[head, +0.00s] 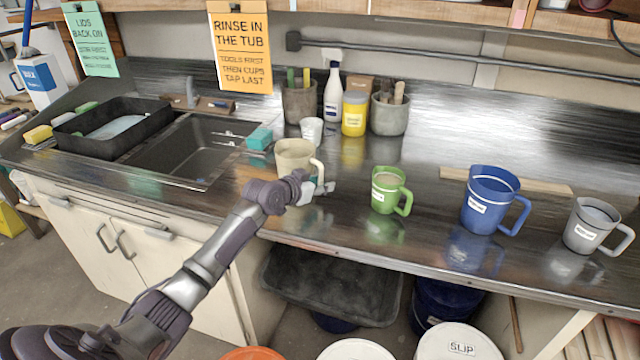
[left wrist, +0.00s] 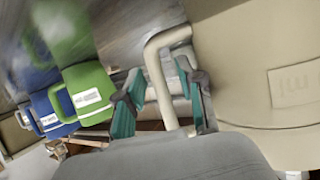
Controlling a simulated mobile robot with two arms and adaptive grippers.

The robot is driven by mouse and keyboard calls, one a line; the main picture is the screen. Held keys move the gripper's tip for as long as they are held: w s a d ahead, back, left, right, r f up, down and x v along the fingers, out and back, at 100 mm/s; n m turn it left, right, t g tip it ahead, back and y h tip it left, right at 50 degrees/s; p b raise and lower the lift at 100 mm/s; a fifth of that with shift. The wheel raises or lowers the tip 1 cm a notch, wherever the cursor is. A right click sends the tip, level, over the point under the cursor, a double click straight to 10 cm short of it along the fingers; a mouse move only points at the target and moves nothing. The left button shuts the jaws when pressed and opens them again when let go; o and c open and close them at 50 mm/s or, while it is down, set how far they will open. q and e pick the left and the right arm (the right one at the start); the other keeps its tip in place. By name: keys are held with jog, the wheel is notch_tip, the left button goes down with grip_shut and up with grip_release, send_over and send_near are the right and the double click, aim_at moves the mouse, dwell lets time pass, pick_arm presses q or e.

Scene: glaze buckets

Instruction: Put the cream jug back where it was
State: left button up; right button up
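The cream jug (head: 294,154) stands on the metal counter near its front edge, right of the sink, handle to the right. My left gripper (head: 318,188) is at its handle side, partly covering its lower part. In the left wrist view the jug (left wrist: 265,60) fills the right side. Its handle (left wrist: 156,72) passes between the two teal-padded fingers of my left gripper (left wrist: 160,90), which stand apart with a gap visible on each side of it. The jug's base is mostly hidden in the head view. My right gripper is not in view.
Right of the jug stand a green jug (head: 385,191), a blue jug (head: 484,203) and a grey jug (head: 588,226). Behind are a small white cup (head: 312,130), a yellow jar (head: 354,116) and a spray bottle (head: 333,98). Left is the sink (head: 185,150).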

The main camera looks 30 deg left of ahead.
pick_arm(q)
jog(key=shift+r, duration=0.15)
jog(key=b+v, duration=0.1)
jog(key=v, duration=1.1)
